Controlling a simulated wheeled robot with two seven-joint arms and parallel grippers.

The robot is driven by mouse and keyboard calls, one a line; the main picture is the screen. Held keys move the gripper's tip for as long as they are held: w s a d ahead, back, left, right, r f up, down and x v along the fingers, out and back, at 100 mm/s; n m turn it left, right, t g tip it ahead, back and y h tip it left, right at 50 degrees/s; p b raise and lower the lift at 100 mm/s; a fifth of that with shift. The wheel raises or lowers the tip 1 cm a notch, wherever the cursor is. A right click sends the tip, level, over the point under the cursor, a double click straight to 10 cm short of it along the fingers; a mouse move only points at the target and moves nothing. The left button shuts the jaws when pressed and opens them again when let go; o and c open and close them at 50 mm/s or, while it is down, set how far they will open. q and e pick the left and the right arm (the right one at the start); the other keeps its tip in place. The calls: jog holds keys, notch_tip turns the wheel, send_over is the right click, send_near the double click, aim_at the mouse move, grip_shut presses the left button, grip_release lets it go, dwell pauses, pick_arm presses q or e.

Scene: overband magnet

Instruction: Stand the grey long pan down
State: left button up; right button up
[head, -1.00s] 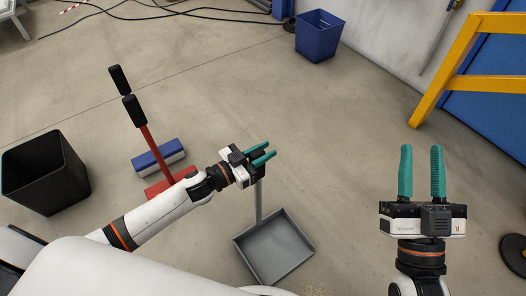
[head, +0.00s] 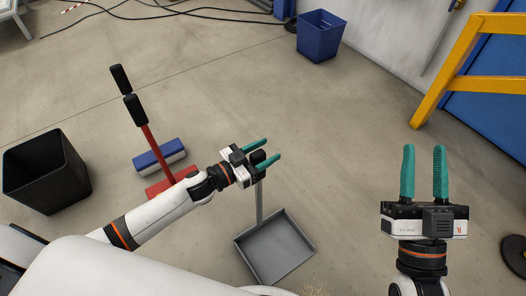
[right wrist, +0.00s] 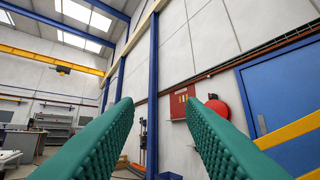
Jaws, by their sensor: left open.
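The grey long pan (head: 275,248) stands on the floor in the head view, its tray flat and its thin handle rising to a black grip. My left gripper (head: 273,148) is at the top of that handle, with its teal fingers spread apart. The black grip shows between the fingers near their base, and I cannot tell whether a finger still touches it. My right gripper (head: 424,147) is open and empty, raised at the right. Its two fingers also show in the right wrist view (right wrist: 164,105) with nothing between them.
A red broom (head: 150,150) and a blue-and-white brush head (head: 160,157) stand left of the pan. A black bin (head: 45,172) is further left. A blue bin (head: 319,38) stands at the back. A yellow rail (head: 450,70) is at right.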

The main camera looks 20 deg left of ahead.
pick_arm(q)
jog(key=shift+s+a, duration=0.35)
jog(key=shift+s, duration=0.05)
jog(key=p+v, duration=0.2)
jog(key=v, duration=0.9)
pick_arm(e)
notch_tip(320, 180, down, 8)
jog(key=w+g+h, duration=0.2)
jog(key=g, duration=0.4)
jog(key=shift+w+d+f, duration=0.15)
jog(key=shift+d+f, duration=0.1)
jog(key=shift+d, duration=0.15)
